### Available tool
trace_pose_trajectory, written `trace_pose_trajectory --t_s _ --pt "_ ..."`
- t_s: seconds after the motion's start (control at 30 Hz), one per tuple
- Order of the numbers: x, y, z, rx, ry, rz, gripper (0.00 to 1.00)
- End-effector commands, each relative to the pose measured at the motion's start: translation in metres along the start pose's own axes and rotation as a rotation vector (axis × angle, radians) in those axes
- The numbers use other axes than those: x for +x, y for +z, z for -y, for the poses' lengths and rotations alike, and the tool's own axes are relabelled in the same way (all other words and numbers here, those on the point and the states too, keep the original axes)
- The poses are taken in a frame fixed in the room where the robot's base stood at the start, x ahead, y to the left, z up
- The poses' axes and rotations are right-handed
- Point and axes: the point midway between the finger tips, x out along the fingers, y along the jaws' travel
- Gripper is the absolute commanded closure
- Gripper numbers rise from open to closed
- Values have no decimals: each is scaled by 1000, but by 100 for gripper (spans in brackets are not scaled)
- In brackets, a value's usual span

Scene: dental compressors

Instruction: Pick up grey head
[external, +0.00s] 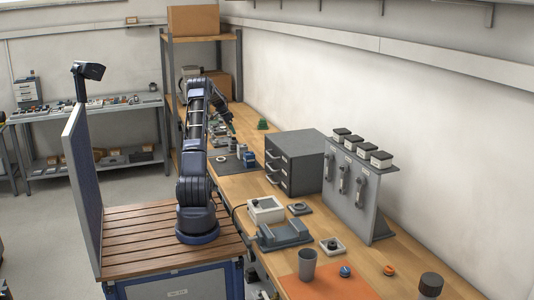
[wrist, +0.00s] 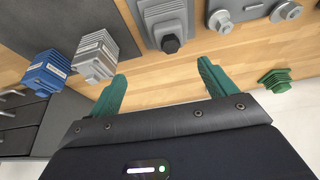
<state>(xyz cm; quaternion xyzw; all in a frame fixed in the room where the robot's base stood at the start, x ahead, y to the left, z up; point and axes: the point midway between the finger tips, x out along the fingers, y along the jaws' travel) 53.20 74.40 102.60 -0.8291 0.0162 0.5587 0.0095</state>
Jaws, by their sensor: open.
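A grey finned head (wrist: 97,55) shows in the wrist view at upper left, beside a blue finned head (wrist: 47,74) with a white label. My gripper (wrist: 160,72) has two teal fingers, spread wide with bare wooden bench between them. The grey head lies left of the left finger, apart from it. In the external view my arm reaches over the far bench, and the blue head (external: 249,160) stands on a dark mat there. The grey head is small in that view, just behind the blue one (external: 241,149).
A grey block with a black hexagonal knob (wrist: 168,25) lies beyond my fingers. A green finned part (wrist: 274,80) is to the right, and grey round fittings (wrist: 286,9) are at upper right. A dark drawer cabinet (external: 294,162) stands on the bench near the mat.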

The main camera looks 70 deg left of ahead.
Motion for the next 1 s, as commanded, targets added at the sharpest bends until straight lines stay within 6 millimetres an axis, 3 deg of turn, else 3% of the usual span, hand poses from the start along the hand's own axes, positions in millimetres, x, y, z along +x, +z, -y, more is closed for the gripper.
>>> trace_pose_trajectory --t_s 0.1,0.2,0.6,0.83,1.0 --pt "6 16 13 -3 -2 -7 16" --pt "9 19 16 0 -3 -8 16" --pt "58 19 16 -1 -1 -7 16" --pt "70 18 17 -1 -3 -8 16" --pt "93 18 19 -1 -1 -8 16"
